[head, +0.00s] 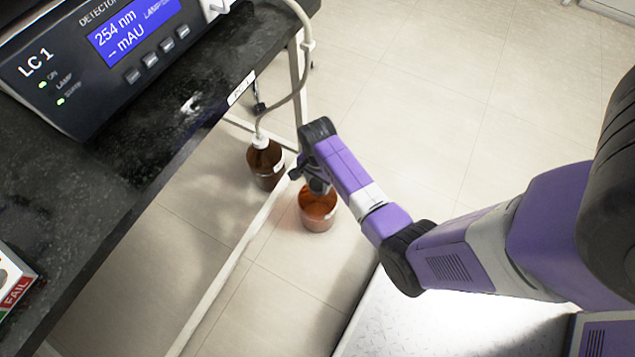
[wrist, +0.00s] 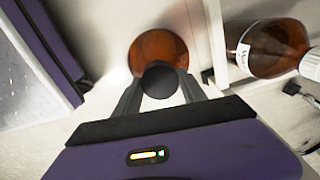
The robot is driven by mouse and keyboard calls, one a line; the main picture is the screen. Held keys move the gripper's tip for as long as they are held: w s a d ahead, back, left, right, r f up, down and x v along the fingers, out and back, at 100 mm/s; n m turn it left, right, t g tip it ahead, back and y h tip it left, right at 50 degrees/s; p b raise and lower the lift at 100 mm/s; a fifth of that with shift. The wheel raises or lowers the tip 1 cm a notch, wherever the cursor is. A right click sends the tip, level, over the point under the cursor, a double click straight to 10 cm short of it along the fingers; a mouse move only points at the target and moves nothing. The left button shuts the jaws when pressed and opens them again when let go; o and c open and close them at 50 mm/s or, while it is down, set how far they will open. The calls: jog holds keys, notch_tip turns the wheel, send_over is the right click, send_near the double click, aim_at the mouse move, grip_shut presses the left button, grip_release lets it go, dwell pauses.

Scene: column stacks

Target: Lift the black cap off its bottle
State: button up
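The brown bottle (head: 318,212) stands on the floor beside the bench. It also shows in the wrist view (wrist: 158,46), seen from above. The black cap (wrist: 160,80) is in front of the bottle in the wrist view, between my fingertips. My gripper (wrist: 160,82) has one finger on each side of the cap, and both fingertips appear to touch it. In the head view my gripper (head: 316,184) points down over the bottle's top. The neck is hidden, so I cannot tell whether the cap sits on it or is raised.
A second brown bottle (head: 265,166) with a white cap and tube stands behind, to the left; it also shows in the wrist view (wrist: 275,48). A pale bench rail (head: 240,250) runs close by. The dark benchtop (head: 150,150) carries a detector (head: 100,60). Floor at upper right is clear.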

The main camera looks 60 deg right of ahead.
aim_at(318, 184)
jog(key=c, duration=0.7)
jog(key=shift+o, duration=0.2)
notch_tip(318, 184, up, 20)
jog(key=p, duration=0.8)
